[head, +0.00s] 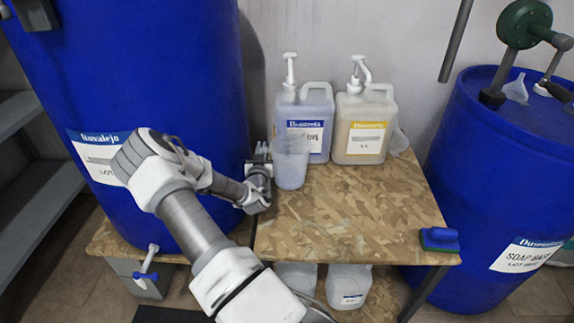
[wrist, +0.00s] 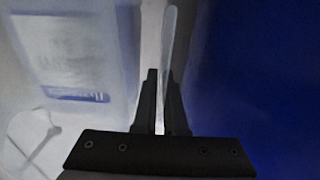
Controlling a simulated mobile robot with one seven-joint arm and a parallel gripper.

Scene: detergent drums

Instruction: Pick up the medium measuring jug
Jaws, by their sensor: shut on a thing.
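The translucent measuring jug (head: 290,165) stands upright at the left of the wooden table top, in front of the blue-labelled pump bottle. My gripper (head: 268,160) is at the jug's left side, shut on its wall. In the wrist view, a thin pale edge of the jug (wrist: 169,40) runs up between the two dark fingers (wrist: 161,100). Whether the jug's base touches the table is hard to tell. Its size next to other jugs cannot be judged.
Behind the jug stand a blue-labelled pump bottle (head: 318,138) and a yellow-labelled one (head: 364,128). A large blue drum (head: 150,70) rises close at the left, another drum (head: 470,180) at the right. The table's (head: 350,215) front is clear.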

